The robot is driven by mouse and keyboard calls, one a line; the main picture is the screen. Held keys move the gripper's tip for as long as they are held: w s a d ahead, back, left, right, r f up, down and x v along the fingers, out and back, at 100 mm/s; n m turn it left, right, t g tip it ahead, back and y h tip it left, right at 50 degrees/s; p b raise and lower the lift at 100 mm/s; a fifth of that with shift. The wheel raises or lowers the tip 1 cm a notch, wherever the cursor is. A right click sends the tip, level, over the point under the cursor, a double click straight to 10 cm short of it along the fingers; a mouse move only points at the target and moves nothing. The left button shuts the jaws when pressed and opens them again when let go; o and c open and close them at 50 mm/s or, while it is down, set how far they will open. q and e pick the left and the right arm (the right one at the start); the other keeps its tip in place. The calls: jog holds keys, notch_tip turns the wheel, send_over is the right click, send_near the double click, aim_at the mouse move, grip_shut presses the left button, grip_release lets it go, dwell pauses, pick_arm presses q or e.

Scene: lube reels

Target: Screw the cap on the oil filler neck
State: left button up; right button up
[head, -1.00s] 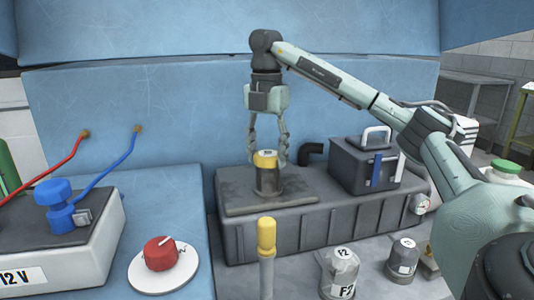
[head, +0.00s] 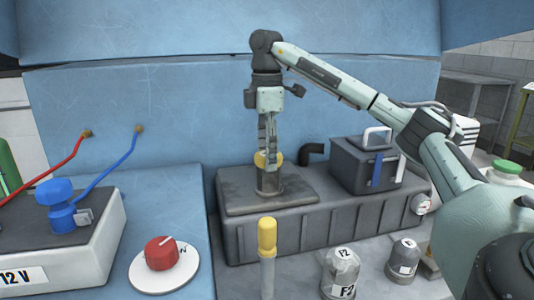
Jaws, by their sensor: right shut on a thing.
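The oil filler neck (head: 270,184) is a dark grey upright cylinder on a raised plate of the grey tank. A yellow cap (head: 259,159) sits at the top of the neck. My right gripper (head: 270,164) points straight down over it, its fingers on the cap's sides, shut on it. The gripper is seen edge-on, so the near finger hides the middle of the cap. I cannot tell how far the cap is threaded. My left gripper is not in view.
A dark box with a white handle (head: 368,158) and a black elbow pipe (head: 312,153) stand right of the neck. In front are a yellow-topped stick (head: 267,236) and grey canisters (head: 340,272). A red knob (head: 160,252) and blue valve (head: 62,205) are at left.

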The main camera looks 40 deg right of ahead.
jog(key=shift+m, duration=1.3)
jog(key=o, duration=1.2)
jog(key=o, duration=0.3)
jog(key=shift+o, duration=0.2)
jog(key=shift+r, duration=3)
